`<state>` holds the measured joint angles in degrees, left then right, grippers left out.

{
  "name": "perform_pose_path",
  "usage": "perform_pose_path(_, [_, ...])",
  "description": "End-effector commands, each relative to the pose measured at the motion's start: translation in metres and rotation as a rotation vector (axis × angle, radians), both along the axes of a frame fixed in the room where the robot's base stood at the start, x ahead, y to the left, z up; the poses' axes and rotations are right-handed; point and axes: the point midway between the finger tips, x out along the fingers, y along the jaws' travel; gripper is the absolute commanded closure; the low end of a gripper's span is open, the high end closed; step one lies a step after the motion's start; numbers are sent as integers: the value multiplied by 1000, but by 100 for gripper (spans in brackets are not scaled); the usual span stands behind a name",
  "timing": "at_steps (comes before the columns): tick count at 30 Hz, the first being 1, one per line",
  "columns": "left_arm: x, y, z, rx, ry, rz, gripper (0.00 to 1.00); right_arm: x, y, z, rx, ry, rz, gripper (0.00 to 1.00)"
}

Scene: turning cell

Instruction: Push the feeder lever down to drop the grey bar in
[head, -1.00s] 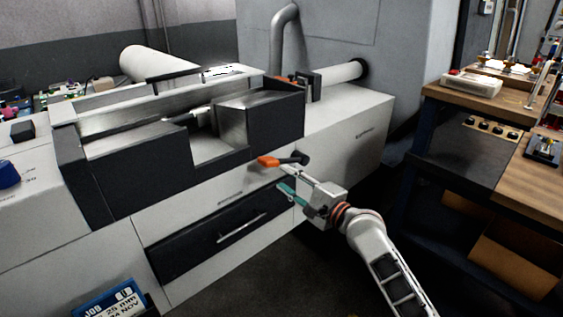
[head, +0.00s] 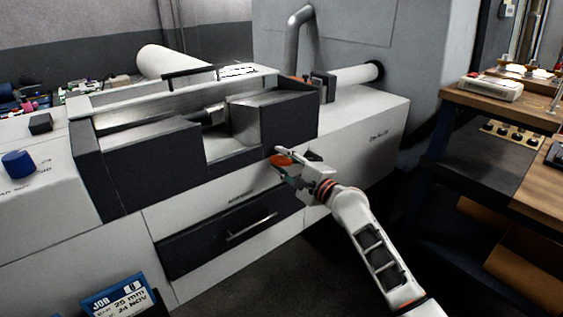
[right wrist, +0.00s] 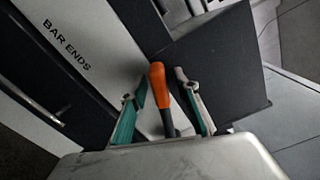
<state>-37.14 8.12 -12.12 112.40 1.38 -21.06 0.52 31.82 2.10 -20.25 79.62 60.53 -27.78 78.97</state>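The feeder lever, with an orange handle (head: 281,160) and dark arm, sticks out from the front of the white and black feeder (head: 225,190). My right gripper (head: 284,163) is at the handle. In the right wrist view the orange handle (right wrist: 158,86) stands between the two parted fingers of the gripper (right wrist: 158,100), with a gap visible on each side. A short grey cylindrical piece (head: 212,115) shows in the feeder's open top; I cannot tell whether it is the grey bar. My left gripper is out of view.
A drawer with a long handle (head: 250,226) is below the lever. A blue job sign (head: 120,297) stands at the lower left, and a blue knob (head: 18,164) sits on the left housing. A wooden bench (head: 500,103) is at the right. Floor is clear beneath my right arm.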

Motion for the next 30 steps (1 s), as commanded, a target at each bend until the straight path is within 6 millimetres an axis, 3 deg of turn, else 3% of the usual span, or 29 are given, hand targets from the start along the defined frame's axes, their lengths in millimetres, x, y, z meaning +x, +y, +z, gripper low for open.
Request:
perform_pose_path(2, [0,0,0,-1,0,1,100,0,0,0,0,0,0,69])
perform_pose_path(6, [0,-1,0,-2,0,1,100,0,0,0,0,0,0,100])
perform_pose_path(17, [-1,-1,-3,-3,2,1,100,-1,1,-5,-21,-15,1,100])
perform_pose_path(30, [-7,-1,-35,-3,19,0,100,-6,8,-51,-246,-174,2,100])
